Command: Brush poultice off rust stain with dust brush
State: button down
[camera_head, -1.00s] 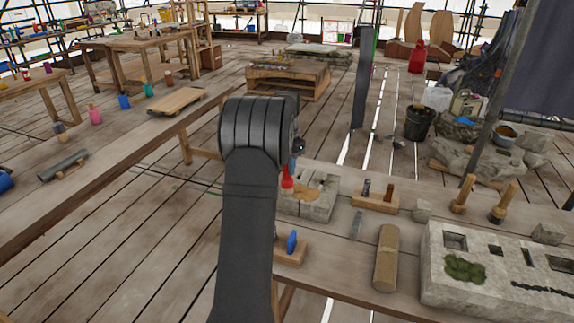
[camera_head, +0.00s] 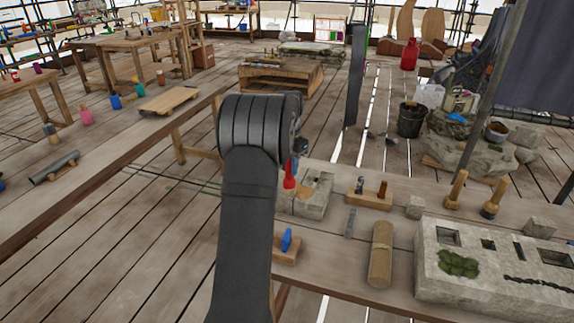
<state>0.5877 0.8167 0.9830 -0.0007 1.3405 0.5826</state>
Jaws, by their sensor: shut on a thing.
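My dark arm rises through the middle of the camera_head view and hides most of my gripper (camera_head: 295,158); its fingertips do not show clearly. A small red tool (camera_head: 290,176), which could be the dust brush, hangs just right of the arm and seems held by the gripper. It is over or in front of the left part of a pale stone block (camera_head: 312,203) on the bench. A tan patch (camera_head: 309,190), perhaps poultice, shows on the block's top beside the red tool. The rust stain cannot be made out, and contact with the stone cannot be told.
On the bench (camera_head: 345,284) are a blue-topped wooden piece (camera_head: 287,240), a wooden block with upright tools (camera_head: 369,194), a round log (camera_head: 381,255), two wooden mallets (camera_head: 456,190) and a large stone slab (camera_head: 480,285) with moss. Bare bench lies around the log.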

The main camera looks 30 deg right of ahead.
jog(key=s+d, duration=0.5)
jog(key=shift+s+d, duration=0.35)
dwell(1.2)
jog(key=shift+f, duration=0.1)
jog(key=shift+w+d, duration=0.5)
jog(key=shift+w, duration=0.1)
jog(key=shift+w+a+r, duration=0.25)
jog(key=shift+w+a, duration=0.7)
jog(key=shift+a, duration=0.05)
